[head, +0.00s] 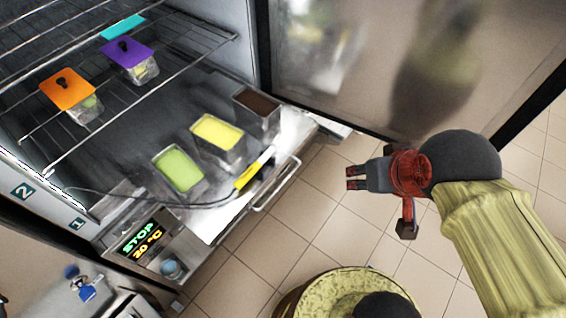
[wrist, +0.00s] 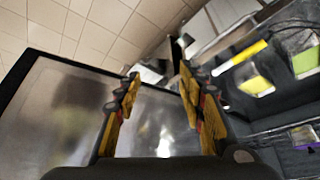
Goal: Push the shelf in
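In the head view, a dark lower shelf with a pale front edge and a bar handle (head: 276,184) sticks out of the open freezer. It carries a green-filled container (head: 178,168), a yellow-filled one (head: 217,132) and a brown-filled one (head: 257,101). A wire shelf (head: 193,62) sits above it. My gripper (head: 350,178) is right of the lower shelf's front, apart from it, its fingers pointing left. In the wrist view my gripper (wrist: 158,78) has its fingers spread with nothing between them. The lower shelf's edge shows there at upper right, partly behind a finger.
The open glass door (head: 370,60) stands behind my gripper, and it fills the lower left of the wrist view (wrist: 70,110). A yellow-handled tool (head: 254,168) lies at the lower shelf's front. Lidded containers stand on the wire shelf. Tiled floor (head: 310,215) is clear before the freezer.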

